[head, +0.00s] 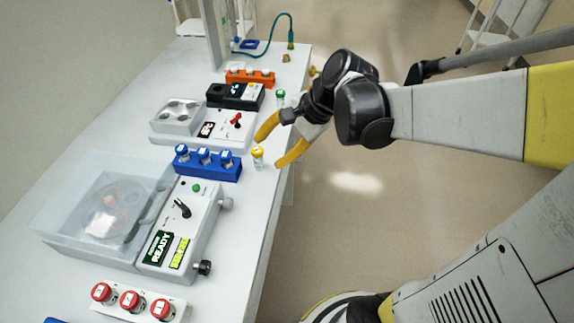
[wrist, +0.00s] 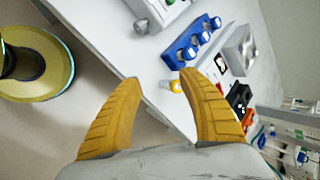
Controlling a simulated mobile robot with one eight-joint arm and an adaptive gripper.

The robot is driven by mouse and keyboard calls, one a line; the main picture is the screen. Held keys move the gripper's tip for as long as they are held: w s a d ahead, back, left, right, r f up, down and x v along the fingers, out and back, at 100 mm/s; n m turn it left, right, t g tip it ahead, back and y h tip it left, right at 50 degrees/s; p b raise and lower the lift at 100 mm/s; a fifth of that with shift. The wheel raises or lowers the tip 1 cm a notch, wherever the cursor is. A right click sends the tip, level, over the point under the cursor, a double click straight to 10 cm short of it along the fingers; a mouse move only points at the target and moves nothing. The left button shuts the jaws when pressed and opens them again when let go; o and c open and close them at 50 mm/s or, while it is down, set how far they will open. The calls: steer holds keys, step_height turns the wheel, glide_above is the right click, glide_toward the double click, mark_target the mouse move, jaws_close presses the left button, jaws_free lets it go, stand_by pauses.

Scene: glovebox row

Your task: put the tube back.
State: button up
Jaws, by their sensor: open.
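A small clear tube with a yellow cap (head: 258,153) stands at the right edge of the white bench. My gripper (head: 268,153) is open and low over this edge, its two yellow fingers pointing toward the tube. In the wrist view the yellow-capped tube (wrist: 176,87) shows just beyond the fingertips, nearer the right finger of my gripper (wrist: 161,78). Nothing is held. A blue rack (head: 208,165) with several blue-capped tubes stands just left of the tube. It also shows in the wrist view (wrist: 192,46).
A green-capped tube (head: 280,96) stands farther along the edge. An orange rack (head: 250,76) and a device with a red switch (head: 236,121) lie beyond. Nearer are a grey control box (head: 184,222), a clear-lidded unit (head: 95,205) and a white rack with red-capped tubes (head: 142,303).

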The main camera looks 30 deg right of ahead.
steer(key=s+r+n+t+h, duration=0.2)
steer(key=s+n+h, duration=0.3)
steer(key=s+n, duration=0.4)
steer(key=shift+s+a+r+n+t, duration=0.3)
steer(key=shift+s+r+n+t, duration=0.1)
steer(key=shift+n, duration=1.5)
